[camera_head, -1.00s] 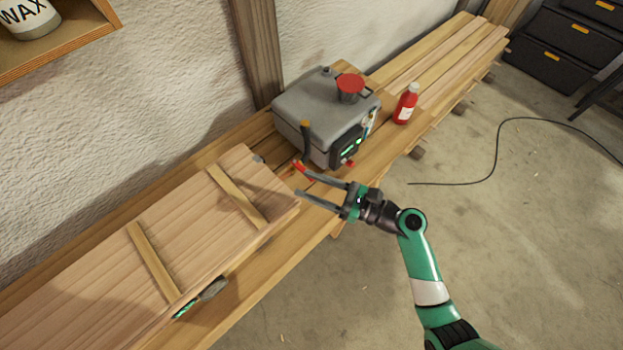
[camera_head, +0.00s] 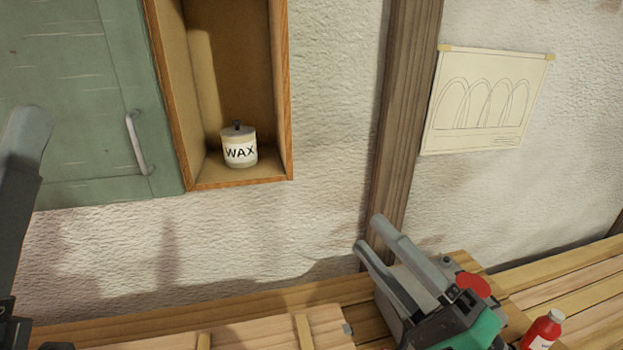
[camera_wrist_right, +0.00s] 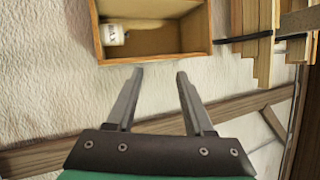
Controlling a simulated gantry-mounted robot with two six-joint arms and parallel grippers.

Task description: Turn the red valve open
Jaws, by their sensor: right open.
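A red round cap (camera_head: 473,284) tops the grey machine (camera_head: 412,285) at the lower right of the head view. I cannot tell whether this cap is the valve. The machine's front, where small red parts showed before, is hidden behind my right gripper or below the frame. My right gripper (camera_head: 368,232) is open and empty, raised in front of the machine with its fingers toward the wall. Its open fingers also show in the right wrist view (camera_wrist_right: 160,73). One grey finger of my left gripper (camera_head: 25,140) shows at the left edge; its opening is not visible.
A wooden wall box (camera_head: 288,90) holds a wax jar (camera_head: 240,148), beside a green cabinet (camera_head: 90,110). A wooden post (camera_head: 402,110) stands behind the machine. A red bottle (camera_head: 545,328) stands on the bench at the lower right. A drawing (camera_head: 488,100) hangs on the wall.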

